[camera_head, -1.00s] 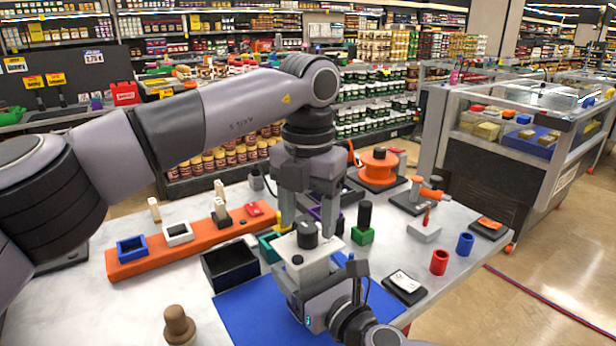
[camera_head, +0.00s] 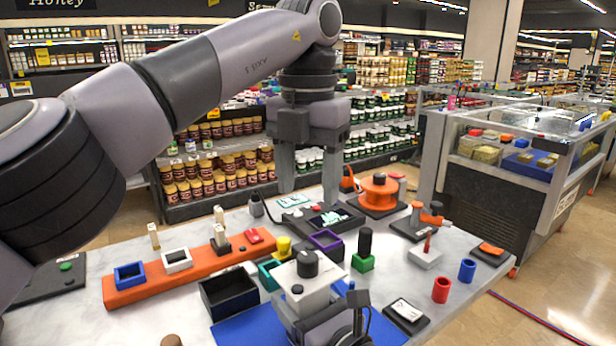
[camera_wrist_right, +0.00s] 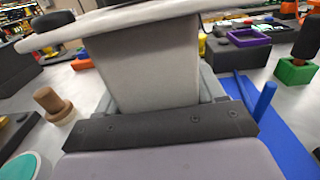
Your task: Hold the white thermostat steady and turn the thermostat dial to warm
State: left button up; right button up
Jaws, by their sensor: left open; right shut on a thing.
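The white thermostat (camera_head: 289,283) stands upright at the blue mat in the head view, with its black dial (camera_head: 307,263) on top. My right gripper (camera_head: 312,308) is shut on the thermostat from the front. In the right wrist view the thermostat's pale body (camera_wrist_right: 140,65) fills the middle, between the jaws. My left gripper (camera_head: 308,178) is open and empty. It hangs above and behind the dial, apart from it, with its fingers pointing down. The dial's marked setting is too small to read.
A black open box (camera_head: 229,294) stands left of the thermostat, and a yellow knob (camera_head: 283,246) behind it. A green block with a black peg (camera_head: 363,260) stands to the right. The blue mat (camera_head: 245,328) lies under the front area. Red (camera_head: 441,289) and blue (camera_head: 467,270) cups stand farther right.

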jog(key=o, duration=1.3)
jog(key=shift+s, duration=0.1)
